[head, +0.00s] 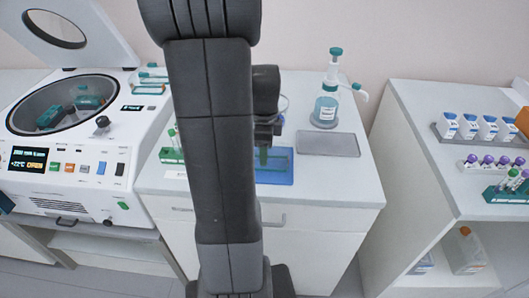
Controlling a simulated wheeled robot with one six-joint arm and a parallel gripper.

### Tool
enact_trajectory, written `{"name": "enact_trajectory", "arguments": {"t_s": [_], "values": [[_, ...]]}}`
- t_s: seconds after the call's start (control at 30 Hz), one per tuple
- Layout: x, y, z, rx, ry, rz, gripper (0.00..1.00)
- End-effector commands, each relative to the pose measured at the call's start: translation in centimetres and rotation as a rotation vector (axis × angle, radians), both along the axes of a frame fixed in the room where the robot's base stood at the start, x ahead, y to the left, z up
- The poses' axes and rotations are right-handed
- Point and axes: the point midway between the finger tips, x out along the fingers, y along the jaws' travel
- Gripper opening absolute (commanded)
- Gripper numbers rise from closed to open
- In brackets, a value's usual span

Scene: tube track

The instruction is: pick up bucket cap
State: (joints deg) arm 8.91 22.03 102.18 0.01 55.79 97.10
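My gripper (266,140) points down over the blue tray (283,179) on the middle bench, partly hidden behind my own arm. A green piece shows just below it; I cannot tell whether the gripper touches it or whether the fingers are open. No bucket cap can be made out for certain. Small clear-and-teal pieces (151,76) lie at the back left, partly hidden by my arm. The open centrifuge (62,150) on the left holds teal buckets (88,102) in its bowl.
A bottle with a teal pump top (326,108) stands behind a grey flat plate (329,145). A rack of green-capped tubes (172,153) stands left of my arm. The right bench (430,104) carries white bottles (467,126) and tubes. A floor gap separates the benches.

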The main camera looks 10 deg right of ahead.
Motion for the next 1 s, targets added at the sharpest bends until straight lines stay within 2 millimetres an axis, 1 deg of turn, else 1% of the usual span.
{"name": "enact_trajectory", "arguments": {"t_s": [0.27,0.37,0.47,0.7,0.8,0.9,1.0], "values": [[0.0,0.0,0.1,0.000,-0.001,0.000,0.30],[0.0,0.0,0.6,-0.001,-0.002,0.000,0.30],[0.1,0.0,2.0,-0.001,-0.006,0.000,0.30],[0.1,0.0,6.9,-0.001,-0.006,0.000,0.30],[0.1,0.0,8.5,-0.001,-0.004,0.000,0.30],[0.1,0.0,9.5,-0.001,-0.002,0.000,0.30],[0.0,0.0,10.0,0.000,0.000,0.000,0.30]]}}
